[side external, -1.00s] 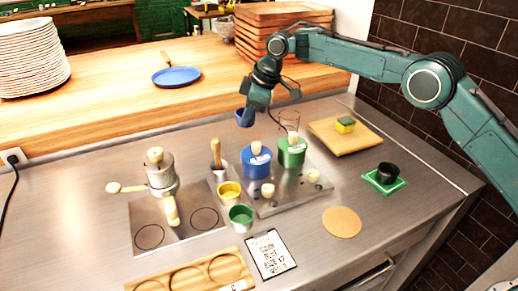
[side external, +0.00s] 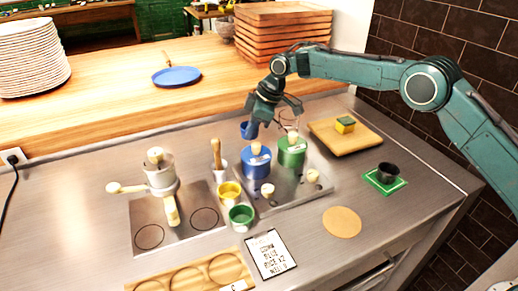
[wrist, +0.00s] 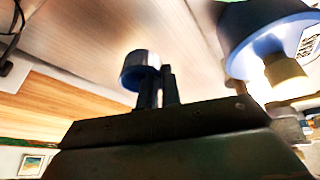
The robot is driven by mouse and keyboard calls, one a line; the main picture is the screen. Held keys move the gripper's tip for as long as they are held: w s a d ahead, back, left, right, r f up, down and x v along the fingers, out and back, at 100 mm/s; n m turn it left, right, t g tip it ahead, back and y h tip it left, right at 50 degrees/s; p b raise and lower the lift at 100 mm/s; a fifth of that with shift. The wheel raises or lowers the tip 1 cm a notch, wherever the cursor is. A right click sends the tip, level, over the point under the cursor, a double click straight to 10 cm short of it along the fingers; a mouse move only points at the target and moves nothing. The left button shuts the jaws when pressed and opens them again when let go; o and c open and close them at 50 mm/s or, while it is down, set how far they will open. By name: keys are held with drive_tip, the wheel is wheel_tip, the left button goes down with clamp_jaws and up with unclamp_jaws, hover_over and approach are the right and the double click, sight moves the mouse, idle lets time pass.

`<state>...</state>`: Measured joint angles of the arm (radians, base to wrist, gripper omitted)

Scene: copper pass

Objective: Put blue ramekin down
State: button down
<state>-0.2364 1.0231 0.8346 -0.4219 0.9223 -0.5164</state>
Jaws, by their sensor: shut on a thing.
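The blue ramekin (side external: 246,129) is a small blue cup behind the blue pot (side external: 256,163), low over the back of the steel counter. My gripper (side external: 256,124) is shut on its right side. In the wrist view, the ramekin (wrist: 139,70) sits at the fingertips (wrist: 158,90), against the finger pair. I cannot tell whether its base touches the counter. The yellow ramekin (side external: 229,193) and green ramekin (side external: 241,217) stand in front, left of the pots.
The green pot (side external: 292,151) stands right of the blue pot, close to my gripper. A pestle in a cup (side external: 217,158) stands to the left. A board with a sponge (side external: 345,127) lies right. The steel counter (side external: 110,160) has free room at left.

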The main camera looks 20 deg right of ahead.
sight(252, 139)
drive_tip(key=shift+f, duration=1.85)
drive_tip(key=shift+f, duration=0.2)
drive_tip(key=c, duration=1.6)
unclamp_jaws()
drive_tip(key=shift+r, duration=0.15)
drive_tip(key=shift+v, duration=6.05)
drive_tip(key=shift+d, duration=0.1)
